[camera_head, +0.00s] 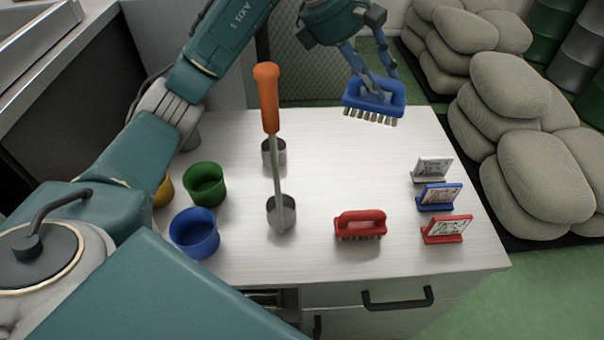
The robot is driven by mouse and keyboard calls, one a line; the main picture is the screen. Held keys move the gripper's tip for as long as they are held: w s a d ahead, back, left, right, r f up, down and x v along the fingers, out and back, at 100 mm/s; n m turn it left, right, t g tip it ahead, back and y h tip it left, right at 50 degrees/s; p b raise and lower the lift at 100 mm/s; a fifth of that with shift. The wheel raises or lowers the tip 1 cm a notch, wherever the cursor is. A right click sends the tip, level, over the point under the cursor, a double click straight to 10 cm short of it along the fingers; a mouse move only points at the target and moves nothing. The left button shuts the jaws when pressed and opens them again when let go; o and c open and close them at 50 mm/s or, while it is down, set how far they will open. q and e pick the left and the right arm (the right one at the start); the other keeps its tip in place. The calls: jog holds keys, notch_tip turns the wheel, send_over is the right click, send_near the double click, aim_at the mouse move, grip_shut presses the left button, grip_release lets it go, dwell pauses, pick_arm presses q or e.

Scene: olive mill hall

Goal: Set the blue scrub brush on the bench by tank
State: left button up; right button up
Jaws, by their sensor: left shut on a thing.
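The blue scrub brush (390,108) has a blue body and pale bristles pointing down. My left gripper (378,88) is shut on its handle and holds it above the far edge of the bench. The bench (340,165) has a pale metal top with a drawer in front. I cannot tell the gap between the bristles and the bench top. A red scrub brush (360,224) stands at the front of the bench. My right gripper is not in view. No tank can be made out for certain.
Blue (194,232) and green (204,184) cups and a partly hidden yellow cup stand left. An orange-handled tool (267,95) rises from a metal cup (282,213). White (432,170), blue (438,196) and red (446,230) sign holders stand right. Sacks (530,150) are beyond.

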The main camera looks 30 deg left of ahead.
aim_at(375, 98)
pick_arm(q)
jog(key=f+b, duration=0.3)
jog(key=shift+s+d+f, duration=0.2)
jog(key=shift+s+f, duration=0.05)
jog(key=shift+f, duration=0.05)
jog(key=shift+w+f+b, duration=0.1)
jog(key=shift+f+b, duration=0.2)
jog(key=shift+b, duration=0.05)
jog(key=shift+w+a+f+b, duration=0.1)
jog(key=shift+f+b, duration=0.25)
jog(key=shift+f, duration=0.1)
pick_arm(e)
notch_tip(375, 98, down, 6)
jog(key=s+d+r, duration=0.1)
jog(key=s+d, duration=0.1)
pick_arm(q)
jog(key=shift+f, duration=0.4)
notch_tip(375, 98, down, 19)
jog(key=p, duration=0.4)
jog(key=shift+r, duration=0.1)
jog(key=shift+f, duration=0.25)
jog(key=o, duration=1)
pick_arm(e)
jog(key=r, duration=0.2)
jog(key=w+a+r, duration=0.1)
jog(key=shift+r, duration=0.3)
pick_arm(q)
jog(key=shift+r, duration=0.1)
